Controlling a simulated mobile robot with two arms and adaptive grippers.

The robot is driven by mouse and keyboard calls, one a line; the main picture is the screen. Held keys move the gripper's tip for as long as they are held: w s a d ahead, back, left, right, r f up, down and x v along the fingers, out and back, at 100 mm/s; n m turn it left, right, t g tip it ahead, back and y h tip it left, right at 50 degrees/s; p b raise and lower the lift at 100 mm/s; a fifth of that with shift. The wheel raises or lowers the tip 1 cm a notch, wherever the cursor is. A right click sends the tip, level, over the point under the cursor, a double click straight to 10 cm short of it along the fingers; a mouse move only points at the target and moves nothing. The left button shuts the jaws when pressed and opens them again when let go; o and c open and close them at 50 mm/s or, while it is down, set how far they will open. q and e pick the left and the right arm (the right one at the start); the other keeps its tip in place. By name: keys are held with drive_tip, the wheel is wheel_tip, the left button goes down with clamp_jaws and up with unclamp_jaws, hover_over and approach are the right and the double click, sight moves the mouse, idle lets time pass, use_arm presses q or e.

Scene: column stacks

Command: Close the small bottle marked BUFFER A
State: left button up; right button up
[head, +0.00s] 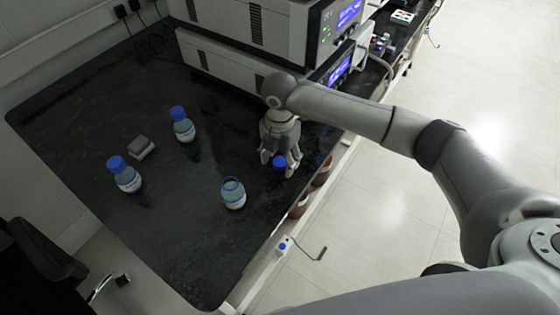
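An open bottle (233,199) with a blue ring at its neck and no cap stands upright on the dark bench. Two other bottles, one at the left (126,179) and one farther back (184,130), wear blue caps. The labels are too small to read, so I cannot tell which is BUFFER A. My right gripper (279,163) points down, behind and right of the open bottle. A loose blue cap (279,161) shows between its fingertips. I cannot tell whether the fingers press on it or only stand around it. My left gripper is not in view.
A small grey block (141,147) lies between the capped bottles. Stacked instruments (250,35) stand along the back. Reddish-brown bottles (299,205) show at the bench's right edge, below its top. The front of the bench top (190,250) is clear.

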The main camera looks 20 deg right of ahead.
sight(280, 161)
drive_tip(key=c, duration=0.6)
drive_tip(key=shift+r, duration=0.55)
wheel_tip(280, 161, up, 2)
drive_tip(key=shift+r, duration=0.15)
drive_tip(key=s+d+r, duration=0.1)
drive_tip(key=s+r, duration=0.2)
drive_tip(key=s, duration=0.1)
drive_tip(key=s+d+r+b, duration=0.1)
drive_tip(key=s+d+r, duration=0.1)
drive_tip(key=s+r, duration=0.1)
drive_tip(key=s+d+r, duration=0.2)
drive_tip(key=s+r, duration=0.1)
drive_tip(key=s, duration=0.3)
drive_tip(key=shift+d+r+b, duration=0.25)
drive_tip(key=shift+r+b, duration=0.05)
drive_tip(key=shift+b, duration=0.1)
